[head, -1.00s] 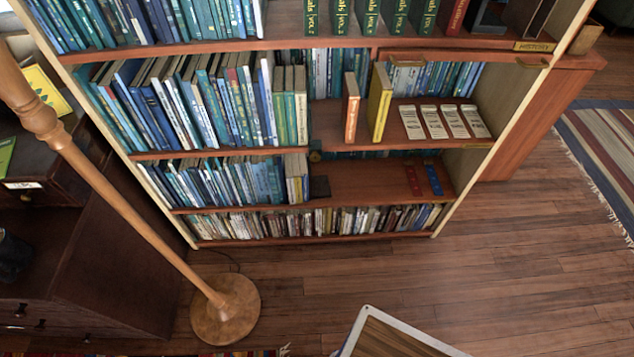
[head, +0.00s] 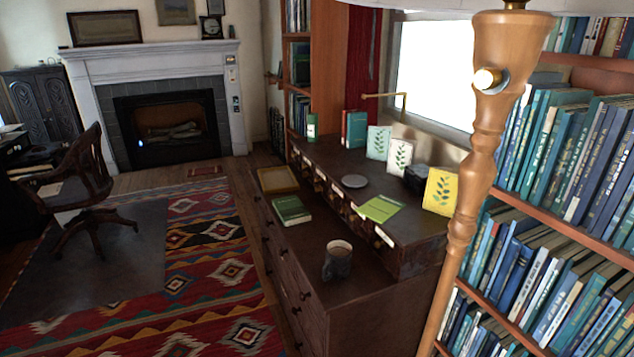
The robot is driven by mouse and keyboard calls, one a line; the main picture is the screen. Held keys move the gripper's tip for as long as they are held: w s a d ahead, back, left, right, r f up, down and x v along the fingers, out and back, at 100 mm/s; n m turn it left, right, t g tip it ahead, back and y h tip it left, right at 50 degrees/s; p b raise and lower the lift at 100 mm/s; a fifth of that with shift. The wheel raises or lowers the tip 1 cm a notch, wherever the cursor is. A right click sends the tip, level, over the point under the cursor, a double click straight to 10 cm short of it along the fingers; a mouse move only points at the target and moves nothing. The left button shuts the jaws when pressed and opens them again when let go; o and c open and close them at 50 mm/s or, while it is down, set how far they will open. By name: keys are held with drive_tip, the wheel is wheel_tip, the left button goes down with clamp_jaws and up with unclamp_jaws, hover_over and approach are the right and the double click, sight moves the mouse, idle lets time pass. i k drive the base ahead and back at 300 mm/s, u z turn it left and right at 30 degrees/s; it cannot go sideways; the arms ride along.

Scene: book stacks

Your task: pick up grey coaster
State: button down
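A small round grey coaster (head: 355,181) lies flat on the upper top of the dark wooden desk (head: 330,157), in the middle of the head view. It is left of the white and yellow leaf cards and behind a green booklet. Nothing covers it. My gripper is not in view.
Near the coaster are a green booklet (head: 381,208), a dark camera-like object (head: 416,178) and a yellow leaf card (head: 439,191). A mug (head: 338,260) and a green book (head: 291,210) sit on the lower ledge. A wooden lamp post (head: 470,190) stands right. Patterned rug (head: 215,300) lies left.

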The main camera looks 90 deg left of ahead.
sight(351, 180)
drive_tip(key=u, duration=3.15)
drive_tip(key=k, duration=1.3)
drive_tip(key=u, duration=0.75)
drive_tip(key=i, duration=2.5)
drive_tip(key=z, duration=1.65)
drive_tip(key=i, duration=0.95)
drive_tip(key=z, duration=0.85)
